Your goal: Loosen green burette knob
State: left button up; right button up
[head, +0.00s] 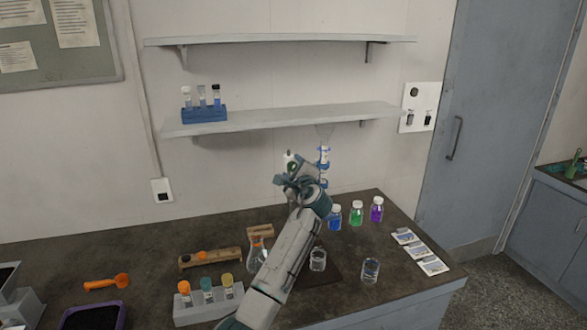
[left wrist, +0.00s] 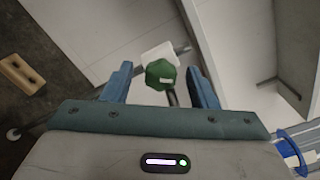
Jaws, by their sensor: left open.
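The green burette knob (left wrist: 160,75) shows in the left wrist view, with a white clamp or block just behind it. In the head view a small green spot of the knob (head: 293,167) shows just above my left gripper (head: 293,178). My left gripper also shows in the left wrist view (left wrist: 161,85), open, with one blue finger on each side of the knob and gaps on both sides. The burette (head: 323,155) with blue fittings stands upright behind the gripper; its lower part is hidden by my arm. My right gripper is not in view.
A beaker (head: 318,260) and a flask (head: 257,250) stand close to my left arm. Blue (head: 335,217), green (head: 356,213) and purple (head: 376,209) bottles stand to the right. The lower shelf (head: 290,119) is above the gripper. The back left of the table is clear.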

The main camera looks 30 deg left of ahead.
pick_arm(q)
jog(key=shift+d, duration=0.1)
jog(key=c, duration=1)
jog(key=shift+o, duration=0.2)
jog(key=shift+f+n+b, duration=0.2)
jog(key=shift+n+b, duration=0.7)
jog(key=shift+b, duration=0.35)
jog(key=shift+n+b, duration=1)
jog(key=shift+b, duration=0.2)
jog(key=shift+r+n+b, duration=0.15)
jog(key=shift+n+b, duration=1.15)
jog(key=shift+n, duration=0.1)
jog(key=o, duration=1)
jog(key=shift+c, duration=0.2)
